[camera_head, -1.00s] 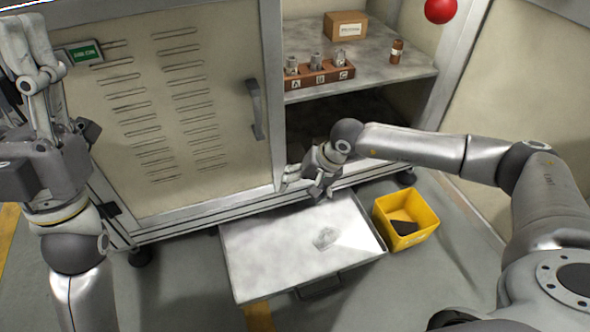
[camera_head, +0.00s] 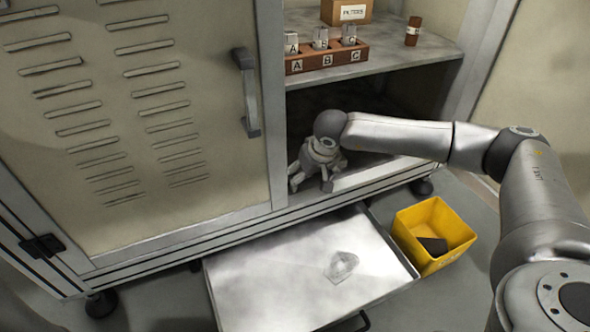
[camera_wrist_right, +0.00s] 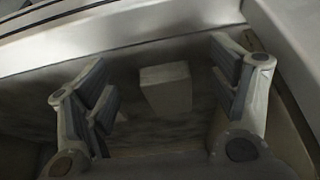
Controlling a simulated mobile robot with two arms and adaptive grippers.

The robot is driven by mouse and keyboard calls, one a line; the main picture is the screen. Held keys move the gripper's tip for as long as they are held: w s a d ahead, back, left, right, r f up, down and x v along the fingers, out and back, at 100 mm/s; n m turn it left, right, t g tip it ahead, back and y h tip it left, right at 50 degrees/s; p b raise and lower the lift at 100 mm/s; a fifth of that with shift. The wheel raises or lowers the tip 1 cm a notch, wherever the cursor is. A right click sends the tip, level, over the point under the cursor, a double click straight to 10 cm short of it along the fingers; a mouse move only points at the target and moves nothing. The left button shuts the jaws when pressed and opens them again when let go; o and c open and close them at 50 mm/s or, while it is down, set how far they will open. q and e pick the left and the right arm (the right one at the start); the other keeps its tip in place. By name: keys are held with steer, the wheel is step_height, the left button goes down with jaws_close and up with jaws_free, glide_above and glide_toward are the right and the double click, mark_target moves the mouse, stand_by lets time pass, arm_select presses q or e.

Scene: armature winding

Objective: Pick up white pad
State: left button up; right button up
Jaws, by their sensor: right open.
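In the right wrist view a small pale block (camera_wrist_right: 166,87), which looks like the white pad, lies on the dark surface between and beyond my right fingers. My right gripper (camera_wrist_right: 165,78) is open, with one finger on each side of the block and visible gaps to it. In the head view my right gripper (camera_head: 312,181) is at the front of the cabinet's dark lower compartment. The pad is not visible in the head view. My left gripper is out of view.
A metal drawer (camera_head: 270,290) stands pulled out below, holding a crumpled clear item (camera_head: 341,266). A yellow bin (camera_head: 433,230) with a dark object is beside it. The shelf (camera_head: 400,62) above carries a labelled block rack (camera_head: 325,60), a box (camera_head: 347,11) and a brown bottle (camera_head: 413,31).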

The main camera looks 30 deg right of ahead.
mark_target(292, 155)
steer(key=shift+w+d+f+b, duration=0.15)
steer(key=shift+w+b, duration=0.65)
steer(key=shift+w, duration=1.05)
steer(key=w+b, duration=0.3)
steer(key=w, duration=0.1)
steer(key=shift+w+d+f, duration=0.1)
steer(key=shift+f, duration=0.2)
steer(key=shift+w+f+b, duration=0.1)
steer(key=shift+f+b, duration=0.05)
steer(key=shift+b, duration=0.4)
steer(key=shift+f+p, duration=0.25)
steer(key=shift+p, duration=0.05)
steer(key=shift+c, duration=0.4)
steer(key=c, duration=0.9)
